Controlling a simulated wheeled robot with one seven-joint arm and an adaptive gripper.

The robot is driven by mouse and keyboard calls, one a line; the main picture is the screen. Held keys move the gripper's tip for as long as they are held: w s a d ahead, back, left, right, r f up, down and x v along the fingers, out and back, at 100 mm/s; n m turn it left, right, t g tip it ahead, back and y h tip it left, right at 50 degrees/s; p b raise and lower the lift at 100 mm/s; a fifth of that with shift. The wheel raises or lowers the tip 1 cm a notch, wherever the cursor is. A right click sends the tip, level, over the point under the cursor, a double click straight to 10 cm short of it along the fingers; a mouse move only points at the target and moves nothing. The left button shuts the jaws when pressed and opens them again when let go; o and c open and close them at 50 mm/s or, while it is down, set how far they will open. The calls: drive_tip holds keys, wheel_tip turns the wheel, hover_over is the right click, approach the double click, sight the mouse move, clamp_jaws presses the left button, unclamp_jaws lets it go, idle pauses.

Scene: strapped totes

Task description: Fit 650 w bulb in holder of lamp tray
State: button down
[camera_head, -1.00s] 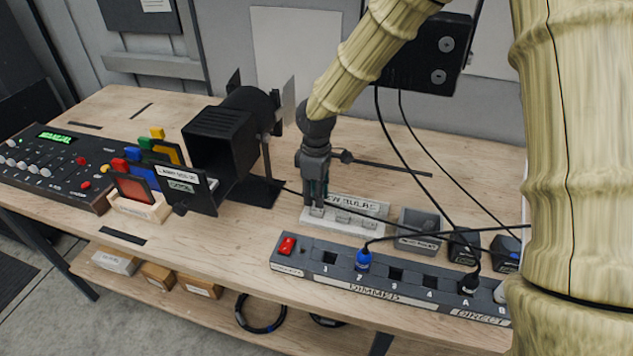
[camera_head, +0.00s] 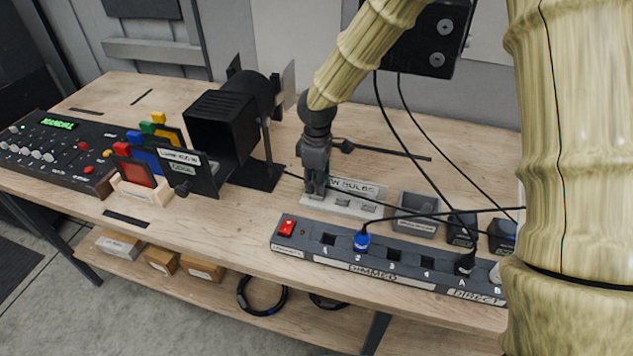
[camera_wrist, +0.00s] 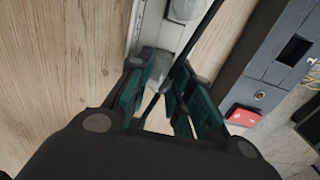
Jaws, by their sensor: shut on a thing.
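My gripper (camera_head: 316,190) points down at the left end of the white bulb rack (camera_head: 312,204), whose label reads in part "W BULBS". Its green-padded fingers (camera_wrist: 160,90) are shut on a small pale bulb (camera_wrist: 158,62) at that end, which is largely hidden by the fingers. I cannot read its wattage or tell whether it is clear of the rack. A second bulb (camera_wrist: 186,8) sits further along the rack. The black lamp housing (camera_head: 222,118) stands to the left, with a labelled dark panel (camera_head: 190,178), possibly the lamp tray, at its front.
A power strip (camera_head: 395,266) lies in front of the rack. A black cable (camera_head: 420,214) crosses near the gripper. A grey bin (camera_head: 416,212) stands right of the rack, colour frames (camera_head: 140,165) and a mixer (camera_head: 50,150) left.

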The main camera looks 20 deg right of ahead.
drive_tip(key=shift+r+p, duration=1.75)
drive_tip(key=shift+r, duration=0.3)
